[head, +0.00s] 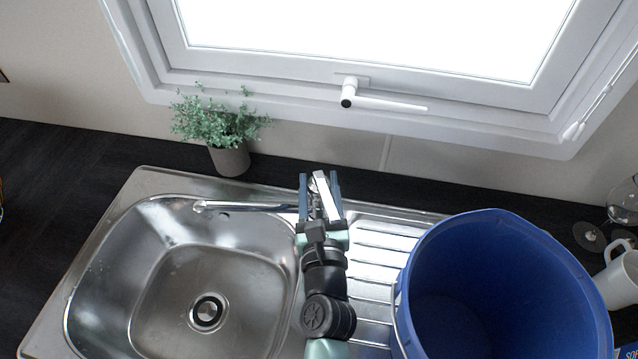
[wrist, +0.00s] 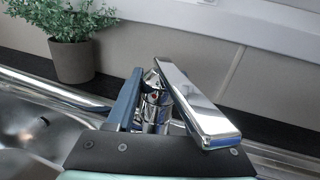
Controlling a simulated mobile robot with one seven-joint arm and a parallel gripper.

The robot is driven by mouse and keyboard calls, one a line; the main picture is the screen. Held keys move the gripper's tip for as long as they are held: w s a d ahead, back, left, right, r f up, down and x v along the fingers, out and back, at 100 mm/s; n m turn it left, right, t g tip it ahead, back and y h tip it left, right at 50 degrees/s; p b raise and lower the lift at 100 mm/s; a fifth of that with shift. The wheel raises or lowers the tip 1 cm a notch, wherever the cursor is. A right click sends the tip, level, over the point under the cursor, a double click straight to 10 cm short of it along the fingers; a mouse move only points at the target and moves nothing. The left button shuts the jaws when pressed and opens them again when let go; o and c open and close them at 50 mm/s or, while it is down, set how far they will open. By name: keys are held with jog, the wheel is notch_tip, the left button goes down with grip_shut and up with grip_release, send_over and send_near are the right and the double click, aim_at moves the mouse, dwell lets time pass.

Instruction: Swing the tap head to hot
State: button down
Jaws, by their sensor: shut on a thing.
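The chrome tap stands at the back of the steel sink, between basin and drainer. Its spout (head: 245,207) points left over the basin; it also shows in the wrist view (wrist: 55,90). The flat lever of the tap head (head: 322,196) slants towards me, and in the wrist view the lever (wrist: 198,100) runs down to the right over the tap body (wrist: 155,112). My gripper (head: 320,188) is at the tap head, one blue finger on each side, shut on it. In the wrist view the left finger shows; the lever seems to hide the right one.
A big blue bucket (head: 420,262) stands on the drainer at right, close to my arm. A potted plant (head: 229,158) stands behind the basin. A white mug (head: 622,277) and a glass (head: 624,200) are at far right. The basin (head: 170,290) is empty.

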jog(key=shift+r+m+h+p, duration=0.2)
jog(key=shift+m+h+p, duration=0.25)
jog(key=shift+p, duration=1)
jog(key=shift+h+p, duration=0.35)
jog(key=shift+p, duration=0.25)
jog(key=shift+a+r+m+p, duration=0.1)
jog(key=shift+m+p, duration=0.15)
jog(key=shift+p, duration=0.3)
jog(key=m+h+p, duration=0.1)
jog(key=h+p, duration=0.1)
jog(key=p, duration=0.1)
jog(key=shift+h, duration=0.3)
jog(key=shift+f+m+g+h+p, duration=0.25)
jog(key=shift+m+h, duration=0.3)
jog(key=shift+h, duration=0.2)
jog(key=shift+f+m+g+h+p, duration=0.1)
jog(key=shift+m+g+h+p, duration=0.15)
jog(key=shift+m+h, duration=0.4)
jog(key=shift+m+g+h, duration=0.4)
jog(key=shift+m+h, duration=0.1)
jog(key=shift+h, duration=0.4)
jog(key=shift+h+b, duration=0.3)
jog(key=shift+b, duration=0.05)
